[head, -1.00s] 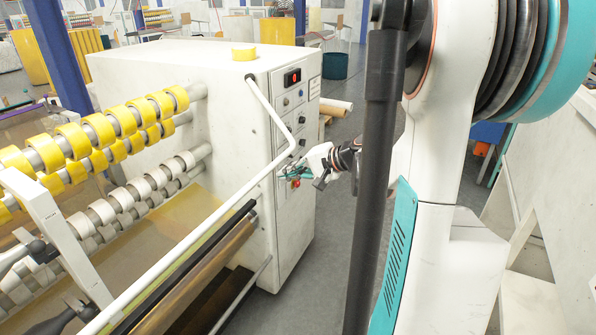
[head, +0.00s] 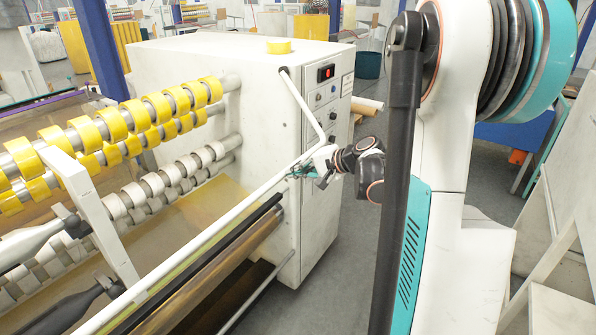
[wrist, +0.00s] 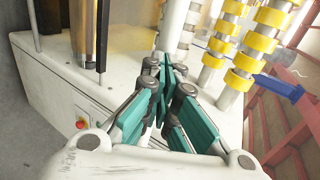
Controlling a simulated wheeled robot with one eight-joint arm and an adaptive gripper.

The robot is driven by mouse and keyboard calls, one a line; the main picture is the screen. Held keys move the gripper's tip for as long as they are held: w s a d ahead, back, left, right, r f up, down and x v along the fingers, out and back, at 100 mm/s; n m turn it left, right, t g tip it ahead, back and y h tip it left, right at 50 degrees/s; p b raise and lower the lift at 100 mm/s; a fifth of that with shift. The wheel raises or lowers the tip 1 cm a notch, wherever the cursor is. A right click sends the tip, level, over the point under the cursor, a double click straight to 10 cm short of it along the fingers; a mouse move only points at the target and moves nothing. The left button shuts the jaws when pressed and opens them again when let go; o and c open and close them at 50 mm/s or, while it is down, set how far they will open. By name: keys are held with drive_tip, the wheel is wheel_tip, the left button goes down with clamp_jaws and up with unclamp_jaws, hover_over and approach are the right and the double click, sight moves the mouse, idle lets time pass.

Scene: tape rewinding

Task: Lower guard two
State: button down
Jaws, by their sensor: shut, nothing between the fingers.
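The guard appears to be the white tubular bar (head: 213,235) that bends down from the white cabinet's (head: 230,75) upper side and runs along the front of the rolls. No label shows which guard is number two. My gripper (head: 297,173) is beside the bar, near its bend and the cabinet's front corner. In the wrist view, the teal fingers of my gripper (wrist: 163,76) are closed together and empty. A white tube (wrist: 172,28) shows just beyond the fingertips. I cannot tell whether they touch it.
Yellow tape rolls (head: 112,123) and white cores (head: 150,185) sit on shafts left of the bar. A control panel (head: 321,100) is on the cabinet, and a red button (wrist: 81,124) shows in the wrist view. Grey floor (head: 345,235) is free right of the cabinet.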

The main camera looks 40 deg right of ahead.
drive_tip(key=w+a+f+t+b, duration=0.2)
drive_tip(key=w+f+b, duration=0.4)
drive_tip(key=w+b, duration=0.1)
drive_tip(key=shift+w+a+f+t+y+b, duration=0.2)
drive_tip(key=shift+a+t+y+b, duration=0.1)
drive_tip(key=shift+a+y+b, duration=0.15)
drive_tip(key=shift+s+d, duration=0.1)
